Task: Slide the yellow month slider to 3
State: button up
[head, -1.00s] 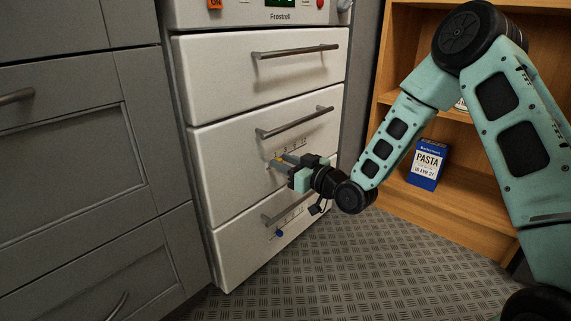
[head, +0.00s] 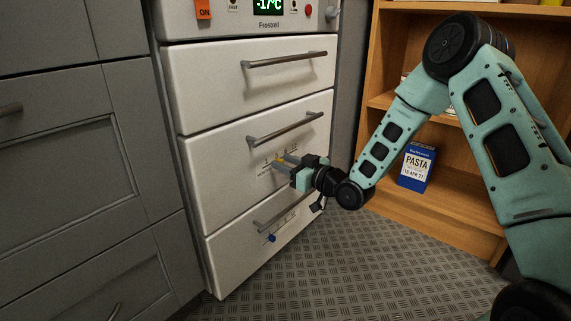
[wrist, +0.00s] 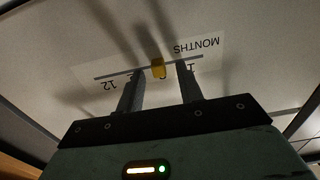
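The yellow month slider (head: 279,161) sits on a horizontal scale on the middle freezer drawer (head: 225,170). It also shows in the wrist view (wrist: 158,68), where the scale is upside down. There, 12 is at the left end of the track and 1 at the right. The slider stands between them, beside a partly hidden numeral, so its exact setting is unclear. My gripper (head: 283,164) is in front of the scale. In the wrist view, its open fingers (wrist: 160,80) straddle the slider, with a visible gap on each side.
Bar handles cross the drawers; the middle handle (head: 285,130) is just above my gripper. A blue slider (head: 271,238) is on the bottom drawer. Grey cabinets (head: 75,150) stand left, a wooden shelf with a pasta box (head: 416,168) right. The floor in front is clear.

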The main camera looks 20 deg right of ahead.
jog(key=shift+s, duration=0.1)
jog(key=p+v, duration=0.7)
jog(key=v, duration=1)
jog(key=shift+s+d, duration=0.1)
